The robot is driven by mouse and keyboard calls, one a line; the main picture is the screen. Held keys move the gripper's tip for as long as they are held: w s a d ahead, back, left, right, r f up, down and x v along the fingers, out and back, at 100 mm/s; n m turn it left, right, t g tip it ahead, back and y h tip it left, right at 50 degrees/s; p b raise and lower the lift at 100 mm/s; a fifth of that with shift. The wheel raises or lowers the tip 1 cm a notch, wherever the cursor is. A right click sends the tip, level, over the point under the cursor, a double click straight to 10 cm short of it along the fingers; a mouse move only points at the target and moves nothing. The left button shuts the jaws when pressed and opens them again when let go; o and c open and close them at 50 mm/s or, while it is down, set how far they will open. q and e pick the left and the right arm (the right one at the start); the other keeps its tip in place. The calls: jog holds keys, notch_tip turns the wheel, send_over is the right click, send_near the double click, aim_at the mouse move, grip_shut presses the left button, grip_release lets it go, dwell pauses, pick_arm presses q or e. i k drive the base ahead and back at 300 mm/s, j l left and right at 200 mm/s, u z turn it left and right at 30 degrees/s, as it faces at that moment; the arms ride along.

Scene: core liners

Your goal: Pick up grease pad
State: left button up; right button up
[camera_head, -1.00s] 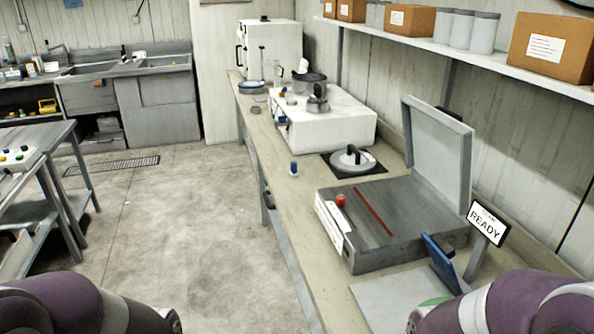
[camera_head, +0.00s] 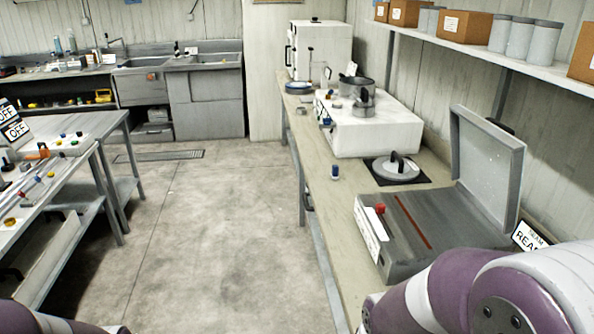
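I cannot pick out a grease pad for certain in this view. On the right bench (camera_head: 347,215), a round grey disc with a dark handle (camera_head: 396,167) lies on a black square mat (camera_head: 378,178). Neither of my grippers is in view. Only purple and white links of my arms show, at the bottom left and bottom right; the right one covers the near part of the bench.
An open grey case (camera_head: 427,238) with a raised lid and a white box (camera_head: 368,127) stand on the right bench. A table with small coloured items (camera_head: 40,190) is at left. A sink counter (camera_head: 180,66) is at the back. Clear floor (camera_head: 210,230) lies between.

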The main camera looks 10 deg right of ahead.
aim_at(335, 170)
jog(key=i, duration=2.8)
jog(key=i+z, duration=0.2)
jog(key=z, duration=0.25)
jog(key=i+j+z, duration=0.15)
jog(key=z, duration=0.25)
jog(key=i+j+z, duration=0.2)
jog(key=z, duration=0.25)
jog(key=i+j+z, duration=0.25)
jog(key=z, duration=0.2)
jog(key=i+j+z, duration=0.1)
jog(key=j+z, duration=0.15)
jog(key=z, duration=0.15)
jog(key=i+j+z, duration=0.1)
jog(key=j+z, duration=0.35)
jog(key=l, duration=0.15)
